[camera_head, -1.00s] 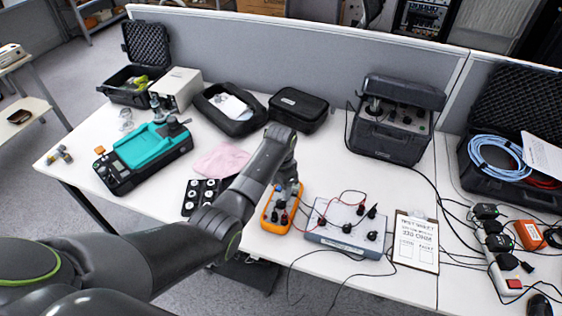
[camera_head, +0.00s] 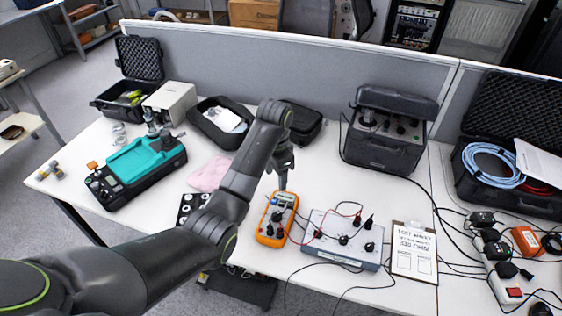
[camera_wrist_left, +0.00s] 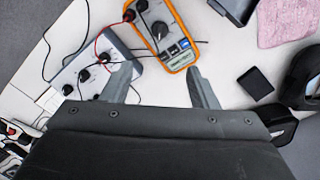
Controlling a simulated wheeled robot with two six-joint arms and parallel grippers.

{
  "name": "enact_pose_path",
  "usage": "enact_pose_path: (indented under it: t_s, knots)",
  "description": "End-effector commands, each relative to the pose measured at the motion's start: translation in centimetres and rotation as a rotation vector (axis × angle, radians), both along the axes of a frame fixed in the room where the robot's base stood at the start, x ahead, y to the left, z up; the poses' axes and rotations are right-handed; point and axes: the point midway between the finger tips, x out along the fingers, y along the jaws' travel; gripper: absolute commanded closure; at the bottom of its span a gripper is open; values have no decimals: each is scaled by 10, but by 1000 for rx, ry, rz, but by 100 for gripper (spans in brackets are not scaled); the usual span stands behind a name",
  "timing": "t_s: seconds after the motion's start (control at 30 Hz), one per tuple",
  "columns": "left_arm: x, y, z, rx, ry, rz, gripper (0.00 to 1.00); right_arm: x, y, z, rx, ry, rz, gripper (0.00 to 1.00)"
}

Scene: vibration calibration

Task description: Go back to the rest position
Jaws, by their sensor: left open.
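My left arm comes in from the left in the head view, and my left gripper (camera_head: 284,180) points down just above the far end of the orange multimeter (camera_head: 276,218). In the left wrist view the two fingers of the left gripper (camera_wrist_left: 160,88) are apart with nothing between them. The multimeter (camera_wrist_left: 166,30) lies beyond the fingertips there, with its screen towards them. A grey resistance box (camera_head: 343,240) with black knobs and leads lies right of the multimeter. My right gripper does not show.
A teal and black device (camera_head: 142,163), a pink cloth (camera_head: 208,174) and a black pouch (camera_head: 303,122) lie on the white table. A dark instrument case (camera_head: 385,145) stands at the back. A clipboard (camera_head: 414,252) and a power strip (camera_head: 508,285) with cables lie at the right.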

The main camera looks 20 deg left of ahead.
Motion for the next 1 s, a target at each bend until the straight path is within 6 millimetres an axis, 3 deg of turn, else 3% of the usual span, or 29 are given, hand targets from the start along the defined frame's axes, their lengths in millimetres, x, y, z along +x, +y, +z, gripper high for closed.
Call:
enact_pose_path:
  t_s: [0.23,0.37,0.5,0.7,1.0]
  knots:
    - [-3,2,-5,-1,-3,10,46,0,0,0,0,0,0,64]
    - [-21,14,-27,-5,-21,63,46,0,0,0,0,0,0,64]
    - [-60,35,-61,-12,-59,166,46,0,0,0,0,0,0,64]
    - [-126,65,-97,-11,-127,324,46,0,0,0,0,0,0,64]
    - [-239,103,-111,3,-228,544,46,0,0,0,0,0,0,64]
